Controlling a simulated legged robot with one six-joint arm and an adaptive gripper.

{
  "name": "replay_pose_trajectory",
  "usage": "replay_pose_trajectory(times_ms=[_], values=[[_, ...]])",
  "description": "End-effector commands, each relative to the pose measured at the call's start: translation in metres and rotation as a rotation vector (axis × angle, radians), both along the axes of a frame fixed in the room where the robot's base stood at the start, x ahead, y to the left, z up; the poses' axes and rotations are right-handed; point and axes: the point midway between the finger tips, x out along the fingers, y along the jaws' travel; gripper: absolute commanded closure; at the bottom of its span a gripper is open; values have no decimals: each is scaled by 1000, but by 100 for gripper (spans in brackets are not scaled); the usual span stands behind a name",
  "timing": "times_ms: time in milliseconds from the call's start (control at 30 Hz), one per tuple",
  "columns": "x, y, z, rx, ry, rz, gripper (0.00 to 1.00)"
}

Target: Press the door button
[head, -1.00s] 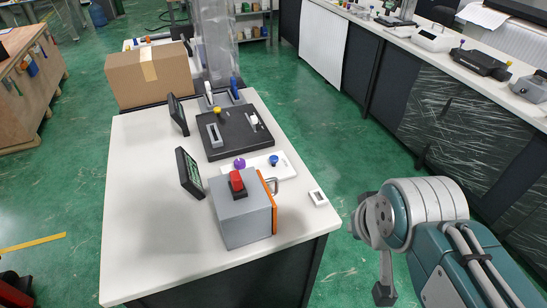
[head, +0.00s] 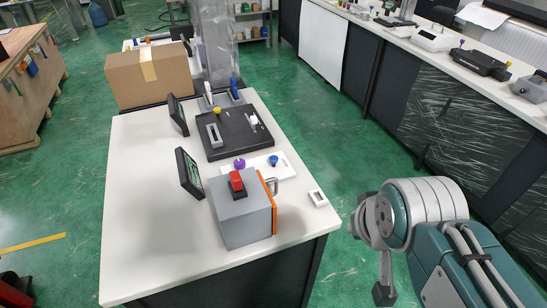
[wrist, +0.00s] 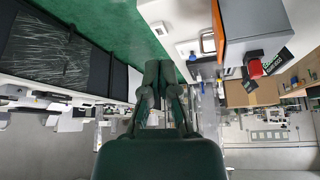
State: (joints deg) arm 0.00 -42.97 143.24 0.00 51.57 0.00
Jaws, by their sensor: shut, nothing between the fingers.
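The red button (head: 236,180) sits on a dark base on top of a grey box (head: 242,213). The box has an orange door (head: 274,205) with a metal handle on its right side. In the wrist view, which looks upside down, the red button (wrist: 256,69), grey box (wrist: 262,15) and orange door (wrist: 218,30) are at the upper right. My gripper (wrist: 159,76) shows there with its fingers together and empty, apart from the box and button. In the head view my arm is at the lower right, clear of the table, and the fingers cannot be made out.
The white table (head: 150,238) also holds two small dark screens, a black tray (head: 234,137), a white plate with purple and blue knobs, and a small white device (head: 318,198). A cardboard box (head: 150,78) stands behind. Green floor (head: 345,160) is open between table and right counter.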

Motion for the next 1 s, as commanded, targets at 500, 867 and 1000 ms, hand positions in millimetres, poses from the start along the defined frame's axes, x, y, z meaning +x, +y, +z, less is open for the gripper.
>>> replay_pose_trajectory(times_ms=[500,867,1000], values=[[8,4,2,31,0,-21,100],[95,40,17,368,8,-294,100],[135,54,18,510,22,-426,100]])
